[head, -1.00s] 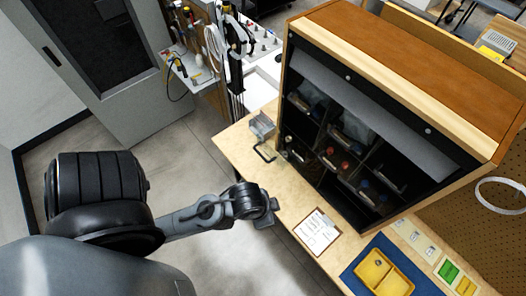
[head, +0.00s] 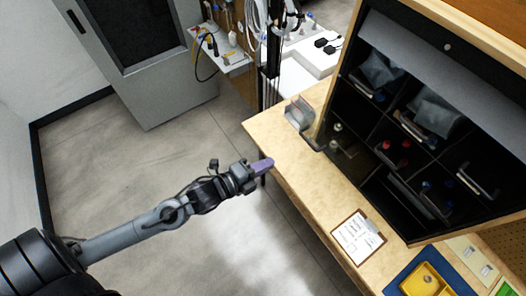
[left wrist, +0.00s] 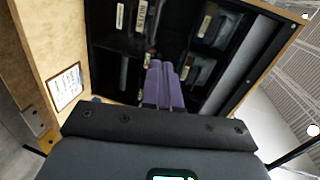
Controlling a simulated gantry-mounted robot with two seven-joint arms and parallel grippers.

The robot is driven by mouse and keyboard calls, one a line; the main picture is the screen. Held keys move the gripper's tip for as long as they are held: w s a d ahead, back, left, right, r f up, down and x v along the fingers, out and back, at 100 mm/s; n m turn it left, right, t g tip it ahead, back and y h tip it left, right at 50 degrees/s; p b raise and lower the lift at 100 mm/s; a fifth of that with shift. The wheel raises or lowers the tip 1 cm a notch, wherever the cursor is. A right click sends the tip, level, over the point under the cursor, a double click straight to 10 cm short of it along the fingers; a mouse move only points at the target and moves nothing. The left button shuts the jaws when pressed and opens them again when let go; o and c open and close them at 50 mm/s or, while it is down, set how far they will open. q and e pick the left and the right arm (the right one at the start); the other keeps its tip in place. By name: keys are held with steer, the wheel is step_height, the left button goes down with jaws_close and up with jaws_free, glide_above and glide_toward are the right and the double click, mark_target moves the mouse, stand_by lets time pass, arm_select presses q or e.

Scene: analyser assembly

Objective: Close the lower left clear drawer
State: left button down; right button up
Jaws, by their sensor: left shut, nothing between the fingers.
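I cannot make out the clear drawer for sure in the left wrist view. My right gripper is out of view.
The cabinet's dark compartments (head: 385,185) hold several bins with handles and coloured items. A clipboard (head: 358,237) lies on the worktop (head: 310,195), and a yellow tray (head: 425,282) sits on a blue mat (head: 399,284). Open floor lies left of the worktop.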

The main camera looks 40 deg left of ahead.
arm_select(q)
steer(key=f, duration=0.2)
glide_toward(308, 143)
steer(key=shift+m, duration=0.3)
steer(key=x, duration=0.5)
steer(key=shift+a, duration=0.1)
steer(key=shift+x, duration=0.9)
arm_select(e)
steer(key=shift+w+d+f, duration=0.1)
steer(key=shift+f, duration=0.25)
arm_select(q)
steer(key=shift+f, duration=0.1)
steer(key=shift+w, duration=0.1)
